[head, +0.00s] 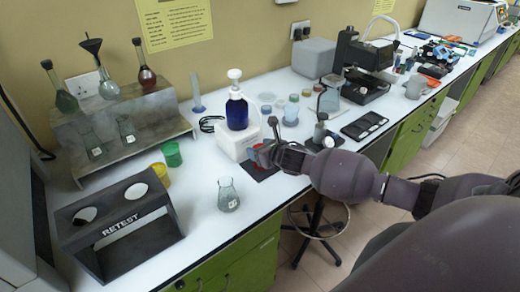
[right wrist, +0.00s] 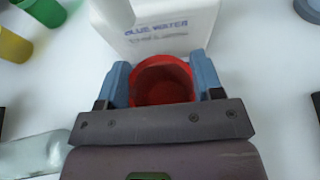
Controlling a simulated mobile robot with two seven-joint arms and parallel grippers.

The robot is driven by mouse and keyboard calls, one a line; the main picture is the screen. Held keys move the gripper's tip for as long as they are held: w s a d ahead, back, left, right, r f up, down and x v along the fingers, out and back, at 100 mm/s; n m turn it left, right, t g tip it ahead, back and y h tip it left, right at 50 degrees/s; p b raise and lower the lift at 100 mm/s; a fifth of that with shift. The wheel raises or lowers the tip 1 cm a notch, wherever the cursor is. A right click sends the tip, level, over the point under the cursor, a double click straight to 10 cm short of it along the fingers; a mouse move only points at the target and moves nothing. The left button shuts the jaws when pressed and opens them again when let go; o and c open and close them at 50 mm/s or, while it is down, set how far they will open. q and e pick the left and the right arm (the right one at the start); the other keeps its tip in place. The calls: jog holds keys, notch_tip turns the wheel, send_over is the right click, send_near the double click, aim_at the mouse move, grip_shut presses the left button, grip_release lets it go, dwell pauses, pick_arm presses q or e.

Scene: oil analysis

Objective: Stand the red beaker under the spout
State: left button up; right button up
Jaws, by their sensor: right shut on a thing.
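The red beaker (right wrist: 160,68) is between the blue fingers of my right gripper (right wrist: 163,82), which is shut on it. The right wrist view looks into its open top. In the head view, the gripper (head: 264,153) hides much of the beaker (head: 258,157), which is over or on a dark square mat (head: 262,171). Just beyond it is the white stand (head: 238,143), marked BLUE WATER in the right wrist view (right wrist: 165,28). The stand bears a blue bottle (head: 237,113) with a white pump spout (head: 235,74). I cannot tell whether the beaker touches the mat.
Green (head: 172,154) and yellow (head: 160,174) cups and a glass flask (head: 228,195) stand to the left. The RETEST rack (head: 118,228) is at the front left. Small jars (head: 291,110) stand right of the stand. The white bench (head: 200,205) is bare around the flask.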

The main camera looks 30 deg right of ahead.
jog(key=shift+f, duration=0.15)
jog(key=o, duration=0.9)
jog(key=v, duration=1.2)
